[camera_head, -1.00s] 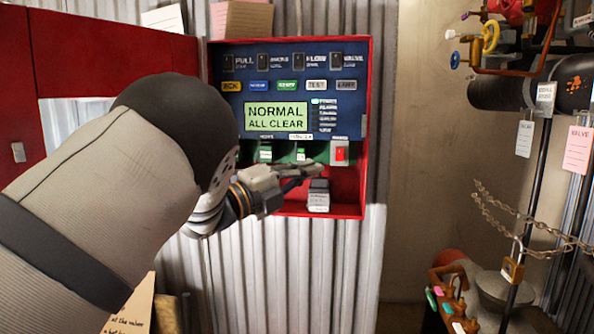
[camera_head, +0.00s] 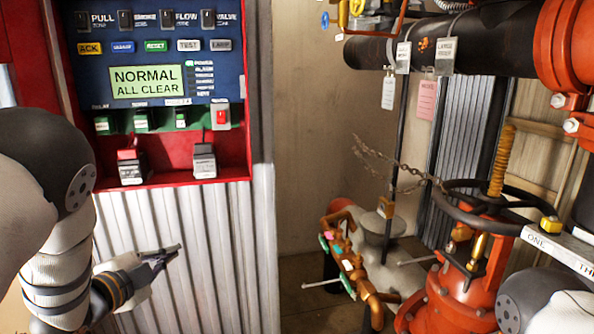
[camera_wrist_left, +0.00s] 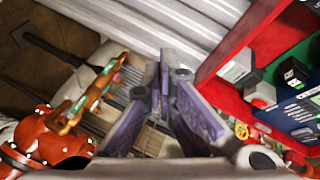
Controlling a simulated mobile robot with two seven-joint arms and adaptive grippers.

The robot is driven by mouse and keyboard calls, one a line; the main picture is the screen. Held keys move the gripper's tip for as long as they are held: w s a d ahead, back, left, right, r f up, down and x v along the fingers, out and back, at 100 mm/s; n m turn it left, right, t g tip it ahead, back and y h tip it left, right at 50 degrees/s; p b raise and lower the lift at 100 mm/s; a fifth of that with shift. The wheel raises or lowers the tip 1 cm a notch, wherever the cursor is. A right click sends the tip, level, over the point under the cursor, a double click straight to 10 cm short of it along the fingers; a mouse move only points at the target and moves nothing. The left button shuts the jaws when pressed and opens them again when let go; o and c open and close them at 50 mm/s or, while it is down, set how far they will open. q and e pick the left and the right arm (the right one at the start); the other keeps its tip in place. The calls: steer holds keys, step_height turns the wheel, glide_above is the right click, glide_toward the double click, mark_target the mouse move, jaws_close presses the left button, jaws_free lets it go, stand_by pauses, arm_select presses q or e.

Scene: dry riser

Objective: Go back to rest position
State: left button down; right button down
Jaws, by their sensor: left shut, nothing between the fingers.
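My left gripper (camera_head: 172,252) is shut and empty in the head view, below the alarm panel and in front of the corrugated wall. Its fingers also show in the left wrist view (camera_wrist_left: 165,75), close together with nothing between them. The alarm panel (camera_head: 160,60) is blue in a red housing, and its screen (camera_head: 146,81) reads "NORMAL ALL CLEAR". The gripper is apart from the panel. A part of my right arm shows at the lower right edge of the head view; its gripper is out of view.
A large red valve (camera_head: 460,290) with a black handwheel stands at right. A chain (camera_head: 390,160) hangs near a black pipe (camera_head: 400,60). Copper pipework (camera_head: 350,265) is low in the middle. The corrugated wall (camera_head: 215,270) lies behind my left gripper.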

arm_select(q)
steer(key=s+f+n+g+y, duration=0.3)
steer(key=s+f+n+g, duration=0.65)
steer(key=s+f, duration=1.45)
steer(key=s+d+f+n+g, duration=0.1)
steer(key=s+d+n+g, duration=0.2)
steer(key=s, duration=1)
steer(key=s+d+f+n+g, duration=0.1)
steer(key=s+g, duration=0.4)
steer(key=s, duration=0.8)
steer(key=shift+d+f+n, duration=0.35)
steer(key=shift+d+n, duration=0.55)
steer(key=shift+n, duration=0.25)
